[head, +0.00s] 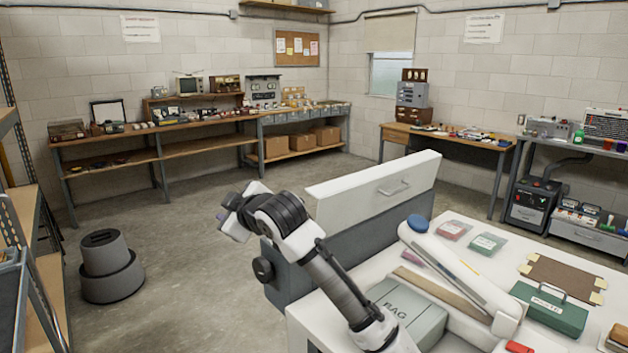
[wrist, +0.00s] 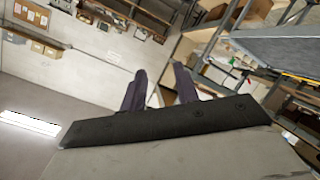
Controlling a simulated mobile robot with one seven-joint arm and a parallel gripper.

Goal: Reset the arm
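My arm (head: 335,275) rises from the lower middle of the head view and bends at a dark joint in front of the white table. Its far end points left over open floor; I cannot make out the fingers there. In the wrist view my gripper (wrist: 160,72) shows two dark fingers standing apart with nothing between them. The wrist view is tilted, with the wall, a ceiling light (wrist: 30,123) and shelves behind the fingers.
Close to my arm stand a white table (head: 470,225) and a grey cabinet with a white drawer front (head: 375,190). The table bears a grey box (head: 405,305) and a green case (head: 550,308). A dark round stepped stool (head: 108,268) stands left. Floor between is clear.

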